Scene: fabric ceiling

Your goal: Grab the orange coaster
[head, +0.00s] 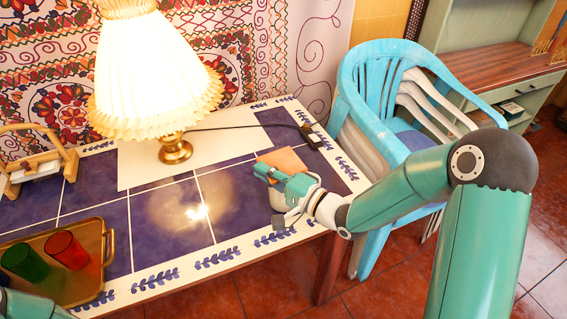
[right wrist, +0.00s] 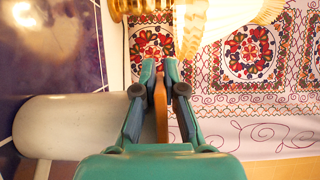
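The orange coaster (head: 284,160) is a thin, flat piece at the right part of the tiled table. In the right wrist view the coaster (right wrist: 161,112) shows edge-on as a narrow orange strip between the two fingers. My right gripper (head: 268,173) is at the coaster's near left side, and its fingers cover part of it. In the right wrist view the gripper (right wrist: 159,72) has its fingertips closed in on both faces of the coaster. I cannot tell whether the coaster touches the table. Only a teal bit of my left arm shows at the bottom left; its gripper is out of view.
A lit lamp (head: 175,150) stands behind and left on a white cloth (head: 133,172), with its cord running to a dark box (head: 311,136). A tray (head: 96,291) with red (head: 66,250) and green (head: 24,262) cups is front left. The middle tiles are clear.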

